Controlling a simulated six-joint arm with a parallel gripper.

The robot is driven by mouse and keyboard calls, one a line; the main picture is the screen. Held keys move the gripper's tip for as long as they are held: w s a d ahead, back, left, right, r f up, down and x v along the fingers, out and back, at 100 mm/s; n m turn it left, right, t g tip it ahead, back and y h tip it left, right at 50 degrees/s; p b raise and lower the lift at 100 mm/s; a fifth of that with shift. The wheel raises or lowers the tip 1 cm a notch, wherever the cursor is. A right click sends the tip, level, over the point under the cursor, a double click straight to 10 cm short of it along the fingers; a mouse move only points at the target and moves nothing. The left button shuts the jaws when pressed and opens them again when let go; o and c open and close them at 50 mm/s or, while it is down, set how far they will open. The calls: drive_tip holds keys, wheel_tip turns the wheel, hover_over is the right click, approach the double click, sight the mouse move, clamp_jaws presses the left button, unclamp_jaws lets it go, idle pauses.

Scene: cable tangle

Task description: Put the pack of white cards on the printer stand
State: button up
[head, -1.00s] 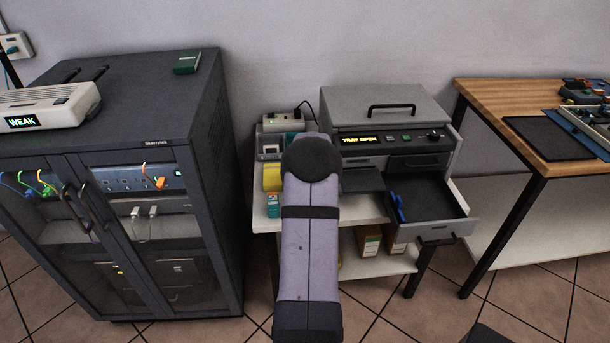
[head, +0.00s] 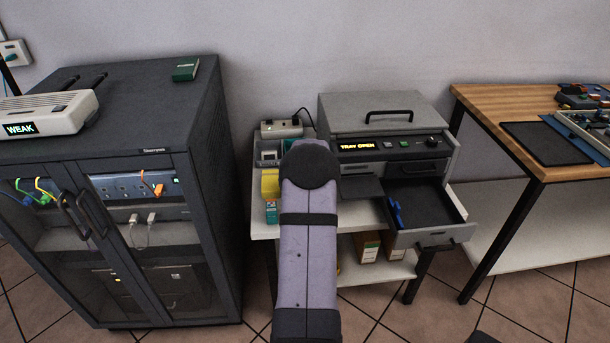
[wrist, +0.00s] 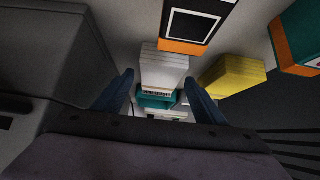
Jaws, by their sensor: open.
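A white stack (wrist: 164,62), which looks like the pack of white cards, shows in the wrist view between and beyond my fingertips. A teal piece with small lettering (wrist: 157,99) shows just below it in that view. My gripper (wrist: 163,88) is open, with one blue finger on each side of the white stack; I cannot tell if either touches it. In the head view my arm hides the gripper and the pack. The printer stand (head: 353,211) is a pale table with a lower shelf, and the printer (head: 375,119) is on it.
Yellow pack (wrist: 226,78) lies close right of the white stack in the wrist view. A teal and orange box (head: 271,212) is at the stand's left front. The printer's drawer (head: 432,209) is pulled out, holding a blue item (head: 397,213). A dark cabinet (head: 215,190) stands left.

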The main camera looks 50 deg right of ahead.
drive_tip(key=v, duration=1.2)
drive_tip(key=w+a+y, duration=0.1)
drive_tip(key=a, duration=0.3)
drive_tip(key=w+a+n, duration=0.1)
drive_tip(key=w+a, duration=0.1)
drive_tip(key=a, duration=0.1)
drive_tip(key=w+a+n+y, duration=0.1)
drive_tip(key=a, duration=0.3)
drive_tip(key=shift+w+a+f+t+y, duration=0.3)
drive_tip(key=shift+w+a, duration=0.05)
drive_tip(key=shift+w, duration=0.05)
drive_tip(key=s+a+f+n+g+y, duration=0.2)
drive_tip(key=s+a, duration=0.1)
drive_tip(key=a, duration=1)
drive_tip(key=s+a+f+n+g+y, duration=0.1)
drive_tip(key=s+a+n+y, duration=0.2)
drive_tip(key=a, duration=1)
drive_tip(key=s+a+f+n+g+h, duration=0.1)
drive_tip(key=s+a+g, duration=0.3)
drive_tip(key=s, duration=0.9)
drive_tip(key=a+f+n, duration=0.1)
drive_tip(key=a, duration=0.2)
drive_tip(key=shift+f, duration=0.2)
